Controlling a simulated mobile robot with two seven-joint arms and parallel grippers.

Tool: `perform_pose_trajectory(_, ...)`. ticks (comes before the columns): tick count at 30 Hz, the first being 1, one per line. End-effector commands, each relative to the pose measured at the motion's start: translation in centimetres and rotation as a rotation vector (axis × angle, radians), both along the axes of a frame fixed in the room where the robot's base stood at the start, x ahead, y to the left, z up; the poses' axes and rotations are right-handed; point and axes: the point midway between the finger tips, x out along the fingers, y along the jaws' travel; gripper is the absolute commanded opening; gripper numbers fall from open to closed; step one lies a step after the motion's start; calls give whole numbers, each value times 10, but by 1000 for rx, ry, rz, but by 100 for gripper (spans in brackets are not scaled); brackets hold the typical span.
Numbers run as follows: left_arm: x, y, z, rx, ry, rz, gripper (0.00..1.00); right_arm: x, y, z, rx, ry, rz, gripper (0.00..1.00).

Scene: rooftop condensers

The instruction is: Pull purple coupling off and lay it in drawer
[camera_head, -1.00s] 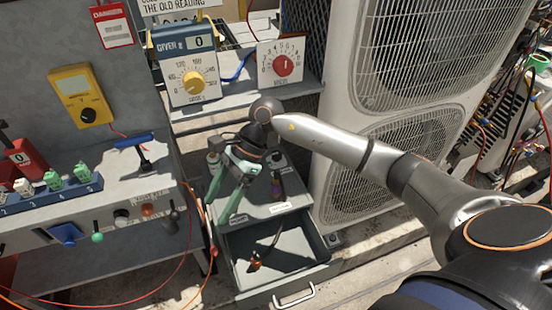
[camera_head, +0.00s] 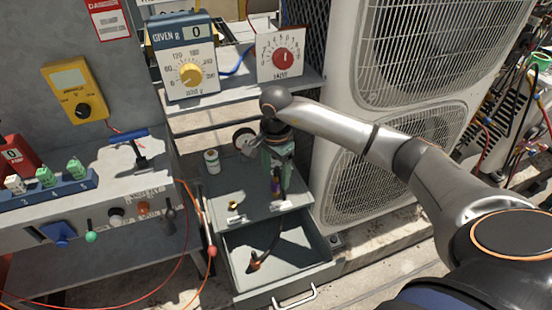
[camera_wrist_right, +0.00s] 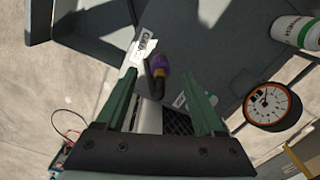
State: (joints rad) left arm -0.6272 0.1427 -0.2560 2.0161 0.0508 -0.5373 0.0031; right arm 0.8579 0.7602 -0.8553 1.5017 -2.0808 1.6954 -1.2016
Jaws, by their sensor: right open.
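The purple coupling (camera_head: 275,187) is on the grey cabinet top in the head view, below my right gripper (camera_head: 278,178) and partly hidden by it. In the right wrist view the purple coupling (camera_wrist_right: 161,63), with a brass band and a dark stub, lies between and just beyond the green fingertips of my right gripper (camera_wrist_right: 160,78). That gripper is open, and I see no contact. The drawer (camera_head: 310,272) below the top is pulled open. A dark hose with a copper-coloured end (camera_head: 254,264) lies in it. My left gripper is not in view.
A white can (camera_head: 212,162) and a small brass fitting (camera_head: 233,204) stand on the cabinet top. A round gauge (camera_wrist_right: 267,103) shows in the right wrist view. The condenser unit (camera_head: 330,180) stands close on the right. An orange cable (camera_head: 203,225) hangs left of the drawer.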

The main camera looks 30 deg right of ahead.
Motion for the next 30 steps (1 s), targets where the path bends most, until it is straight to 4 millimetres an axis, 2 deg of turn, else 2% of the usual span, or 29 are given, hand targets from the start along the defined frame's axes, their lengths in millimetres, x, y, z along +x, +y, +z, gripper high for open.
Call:
perform_pose_trajectory(3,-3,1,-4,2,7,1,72,0,0,-18,1,2,-1,70)
perform_pose_trajectory(7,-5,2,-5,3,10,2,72,0,1,-28,2,0,0,70)
perform_pose_trajectory(18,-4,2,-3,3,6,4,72,0,0,-32,1,-1,0,70)
perform_pose_trajectory(30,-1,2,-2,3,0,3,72,0,0,-32,1,-1,0,25)
